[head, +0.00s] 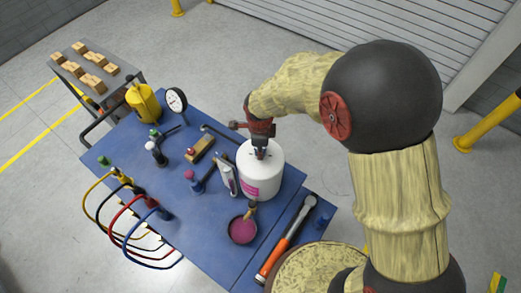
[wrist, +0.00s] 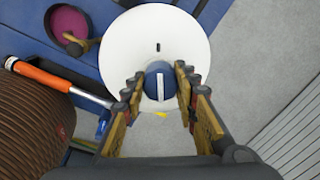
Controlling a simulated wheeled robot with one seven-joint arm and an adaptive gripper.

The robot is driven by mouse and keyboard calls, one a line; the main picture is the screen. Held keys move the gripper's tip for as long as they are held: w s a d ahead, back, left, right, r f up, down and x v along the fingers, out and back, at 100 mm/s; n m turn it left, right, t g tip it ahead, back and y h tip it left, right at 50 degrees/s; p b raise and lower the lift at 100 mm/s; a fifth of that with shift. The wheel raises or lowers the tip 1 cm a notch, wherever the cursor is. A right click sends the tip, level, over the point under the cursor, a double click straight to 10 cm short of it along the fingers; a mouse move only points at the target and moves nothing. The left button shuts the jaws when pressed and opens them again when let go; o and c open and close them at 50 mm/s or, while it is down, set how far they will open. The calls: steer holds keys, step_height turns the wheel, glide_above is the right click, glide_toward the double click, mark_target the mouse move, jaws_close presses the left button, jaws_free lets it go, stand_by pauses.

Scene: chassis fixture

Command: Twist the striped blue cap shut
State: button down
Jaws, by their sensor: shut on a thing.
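The blue cap (wrist: 152,84) with a white stripe sits on the top of a large white canister (head: 266,186). In the wrist view the stripe runs nearly up and down the picture. The canister (wrist: 118,48) stands upright on the blue table and carries a pink label in the head view. My gripper (wrist: 159,80) points down over the canister top, its fingers closed on the left and right sides of the cap. In the head view my gripper (head: 261,150) hides most of the cap.
The blue table (head: 150,222) holds a bowl of pink stuff with a brush (head: 243,229), an orange-handled tool (head: 283,243), a dial gauge (head: 176,100), a yellow canister (head: 143,101) and several small bottles. Coloured hoses loop off the left edge. Several small items crowd the canister's left side.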

steer(key=shift+s+f+m, duration=0.1)
steer(key=shift+f+m, duration=0.05)
steer(key=shift+m, duration=0.15)
steer(key=c, duration=1.3)
jaws_free()
steer(key=shift+r+p, duration=1.45)
steer(key=shift+r, duration=2.15)
